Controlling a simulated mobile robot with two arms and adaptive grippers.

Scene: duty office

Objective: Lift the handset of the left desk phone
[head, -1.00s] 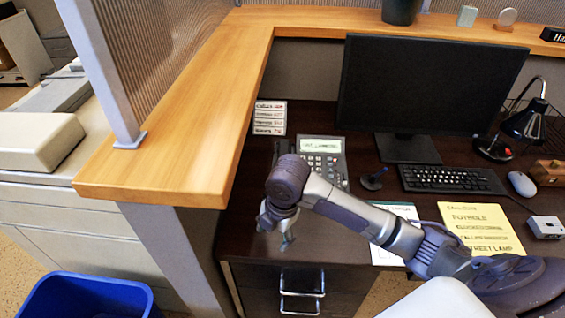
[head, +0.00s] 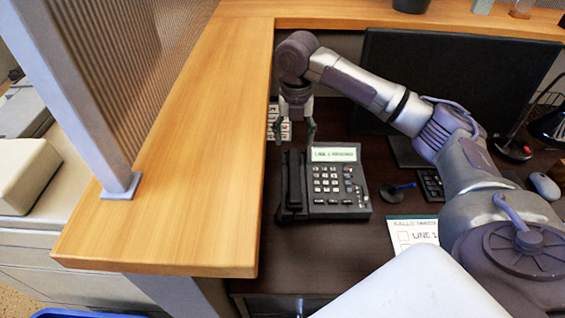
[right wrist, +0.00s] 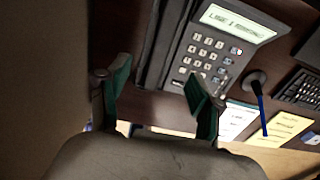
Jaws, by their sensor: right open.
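The desk phone (head: 338,185) stands on the dark desk, with a lit screen and a keypad. Its black handset (head: 293,180) lies along its left side, on the cradle. My right gripper (head: 294,132) is open, with its fingers pointing down near the handset's far end. In the right wrist view, the open green-padded fingers (right wrist: 160,98) show with the handset (right wrist: 160,45) beyond them and the phone (right wrist: 215,50) to the right. Nothing is between the fingertips that I can make out. My left gripper is not in view.
A wooden ledge (head: 180,150) runs close along the phone's left. The monitor (head: 440,80) stands at the back right, partly behind my right arm. A paper list (head: 414,230) and a small dark stand (head: 395,191) lie right of the phone.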

